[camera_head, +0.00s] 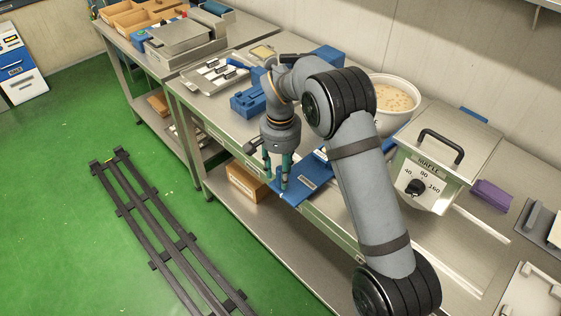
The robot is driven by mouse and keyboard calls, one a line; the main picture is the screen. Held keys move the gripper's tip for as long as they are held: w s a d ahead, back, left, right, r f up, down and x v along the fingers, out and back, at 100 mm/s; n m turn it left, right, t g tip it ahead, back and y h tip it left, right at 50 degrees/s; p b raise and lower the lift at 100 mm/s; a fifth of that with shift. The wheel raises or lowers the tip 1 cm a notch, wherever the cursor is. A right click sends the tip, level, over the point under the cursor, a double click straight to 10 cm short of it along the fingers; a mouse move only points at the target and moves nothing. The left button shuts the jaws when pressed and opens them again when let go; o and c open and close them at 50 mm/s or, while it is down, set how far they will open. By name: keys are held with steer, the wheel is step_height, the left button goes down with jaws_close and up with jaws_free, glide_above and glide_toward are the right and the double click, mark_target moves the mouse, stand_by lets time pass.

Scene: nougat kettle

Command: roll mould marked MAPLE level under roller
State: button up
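My gripper (276,180) points down at the table's front edge, with its two teal fingers apart. A flat blue piece with a small pale label (308,184) lies at that edge, beside and partly behind the right fingertip; I cannot tell whether they touch. The label is too small to read. MAPLE shows on the front of a steel box (428,178) with a black lid handle and a dial marked 40, 80 and 160. My arm hides part of the table between the blue piece and the box. I cannot clearly make out a roller.
A white bowl (412,121) of pale, speckled contents stands behind my arm. A blue block (248,101) and a metal tray (205,84) lie left on the table. A purple block (491,195) is right. A cardboard box (247,184) sits on the lower shelf. Dark rails (146,213) cross the green floor.

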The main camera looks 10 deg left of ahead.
step_height(320, 180, up, 12)
steer(key=shift+f, duration=0.25)
steer(key=shift+f, duration=0.2)
